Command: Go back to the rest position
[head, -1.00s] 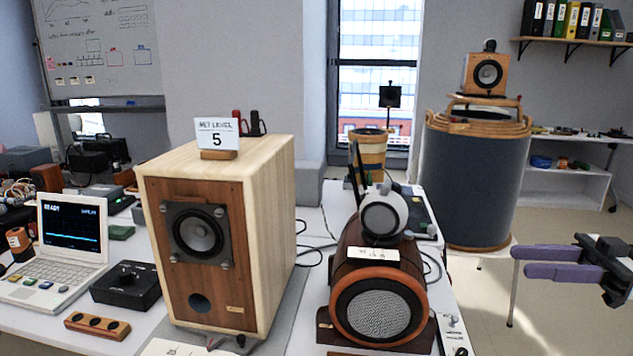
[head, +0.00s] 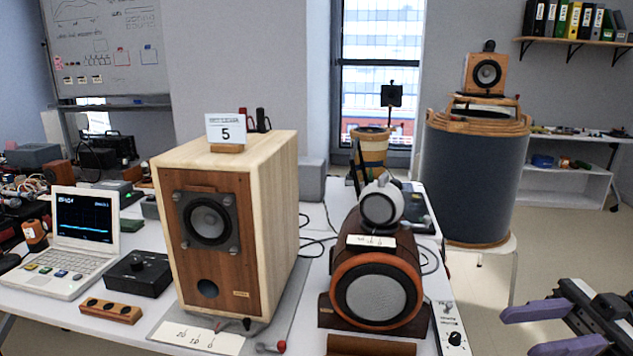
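My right gripper (head: 518,333) is at the lower right in the head view, with two purple fingers pointing left. The fingers are apart with nothing between them, so it is open and empty. It is right of the table, over the floor in the picture, and apart from the objects. Its lower finger runs close to the bottom edge of the frame. My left gripper is not in view.
A wooden speaker (head: 228,230) with a card marked 5 (head: 226,131) stands on the white table. A round-fronted speaker (head: 375,290) stands right of it. A laptop (head: 84,228) and black box (head: 138,272) are left. A big dark drum (head: 470,185) stands behind.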

